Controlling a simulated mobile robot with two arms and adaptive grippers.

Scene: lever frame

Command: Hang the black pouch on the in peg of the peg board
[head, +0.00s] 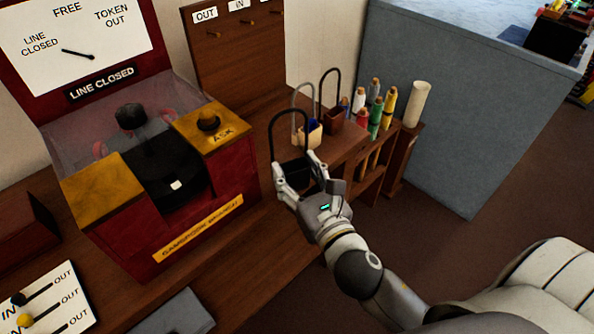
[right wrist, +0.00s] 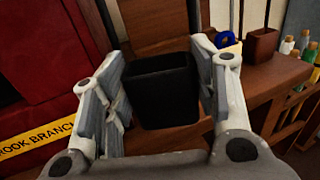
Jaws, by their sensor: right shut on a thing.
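My right gripper (head: 305,182) is shut on the black pouch (head: 293,174) and holds it above the wooden shelf. The pouch's tall dark hoop handle stands up above the fingers. In the right wrist view the black pouch (right wrist: 163,92) sits upright between the two fingers. The brown peg board (head: 235,70) stands against the wall behind, up and left of the pouch. Its in peg (head: 247,23), below the IN sign, is bare. The out peg (head: 214,35) is bare too. The pouch is apart from the board. My left gripper is out of view.
A cream pouch (head: 307,137) and a brown pouch (head: 335,121), both with hoop handles, stand on the shelf just behind the held pouch. Several coloured staffs stand in a wooden rack (head: 366,165) to the right. The red instrument (head: 120,235) stands close on the left.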

